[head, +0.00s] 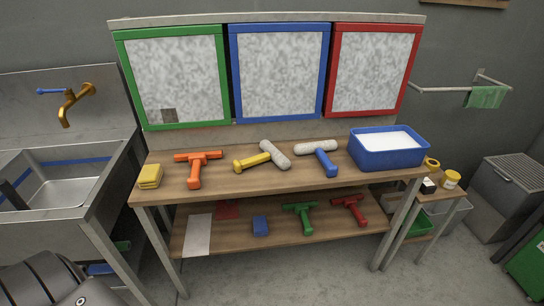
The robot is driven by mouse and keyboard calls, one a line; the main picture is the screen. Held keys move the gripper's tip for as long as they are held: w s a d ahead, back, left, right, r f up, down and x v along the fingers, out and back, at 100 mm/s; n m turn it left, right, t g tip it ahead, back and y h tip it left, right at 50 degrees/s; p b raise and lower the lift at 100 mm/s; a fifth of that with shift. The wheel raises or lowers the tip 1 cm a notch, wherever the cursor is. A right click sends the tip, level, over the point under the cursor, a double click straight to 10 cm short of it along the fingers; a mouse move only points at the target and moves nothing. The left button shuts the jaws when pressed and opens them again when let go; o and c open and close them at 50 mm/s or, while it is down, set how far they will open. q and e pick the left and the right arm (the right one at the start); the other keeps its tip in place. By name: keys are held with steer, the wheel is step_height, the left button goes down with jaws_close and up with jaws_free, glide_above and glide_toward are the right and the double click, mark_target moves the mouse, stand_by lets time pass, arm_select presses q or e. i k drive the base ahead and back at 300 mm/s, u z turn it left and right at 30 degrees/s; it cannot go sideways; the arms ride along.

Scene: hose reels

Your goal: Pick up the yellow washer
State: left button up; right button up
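The yellow washer (253,162) lies on the wooden top of the workbench, near its middle. Its yellow handle points left and its white fluffy head (274,155) is at the right end, set at a slant. It looks untouched, with nothing on it. Neither of my grippers shows in the head view. A dark grey rounded part at the lower left looks like a piece of my own body.
An orange squeegee (196,168) lies left of the washer, a blue washer (325,162) right. Yellow sponges (150,177) and a blue tub (388,160) flank them. Green (300,217) and red (350,208) squeegees lie on the lower shelf. Framed panes stand behind.

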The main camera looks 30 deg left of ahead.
mark_target(271, 152)
steer(key=u, duration=0.2)
steer(key=k, duration=0.35)
steer(key=z, duration=0.65)
steer(key=i, duration=0.9)
steer(key=u, duration=0.7)
steer(key=i, duration=0.45)
steer(key=u, duration=0.35)
